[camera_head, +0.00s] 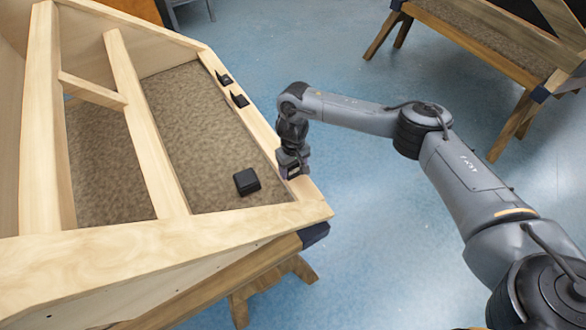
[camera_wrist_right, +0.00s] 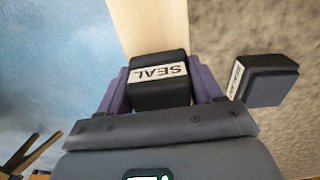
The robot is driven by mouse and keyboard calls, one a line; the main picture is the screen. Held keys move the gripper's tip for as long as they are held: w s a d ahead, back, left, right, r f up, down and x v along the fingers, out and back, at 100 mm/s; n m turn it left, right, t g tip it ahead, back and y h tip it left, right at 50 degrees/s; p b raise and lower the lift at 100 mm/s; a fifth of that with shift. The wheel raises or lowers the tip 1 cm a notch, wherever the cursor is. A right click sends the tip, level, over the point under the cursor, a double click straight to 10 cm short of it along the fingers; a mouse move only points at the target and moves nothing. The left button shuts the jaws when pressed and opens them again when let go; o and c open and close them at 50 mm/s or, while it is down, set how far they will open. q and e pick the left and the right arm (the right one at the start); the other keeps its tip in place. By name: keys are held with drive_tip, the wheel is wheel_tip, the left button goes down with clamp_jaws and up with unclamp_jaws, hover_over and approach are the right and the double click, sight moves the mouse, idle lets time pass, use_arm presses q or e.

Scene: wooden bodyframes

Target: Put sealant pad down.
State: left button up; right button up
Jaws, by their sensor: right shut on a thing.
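My right gripper (camera_head: 293,171) points down over the near right corner of the wooden bodyframe (camera_head: 155,215). In the right wrist view its purple fingers stand on both sides of a black sealant pad (camera_wrist_right: 160,96) with a white "SEAL" label, and they are shut on it. The pad is over or against the pale wooden rail; I cannot tell whether it touches the wood. In the head view the gripper mostly hides the pad. My left gripper is not in view.
A second black block (camera_head: 246,181) with a white label lies on the brown textured panel (camera_head: 208,140), left of the gripper. Two small black pieces (camera_head: 224,78) (camera_head: 239,99) sit along the right rail. Another wooden frame (camera_head: 490,40) stands at the back right. Blue floor between is clear.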

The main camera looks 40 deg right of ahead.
idle(0.3)
drive_tip(key=o, duration=0.9)
drive_tip(key=shift+f, duration=0.1)
drive_tip(key=shift+o, duration=0.2)
drive_tip(key=shift+r, duration=0.35)
wheel_tip(320, 180, up, 12)
drive_tip(key=p, duration=0.6)
drive_tip(key=shift+w+f, duration=0.1)
drive_tip(key=shift+f, duration=0.15)
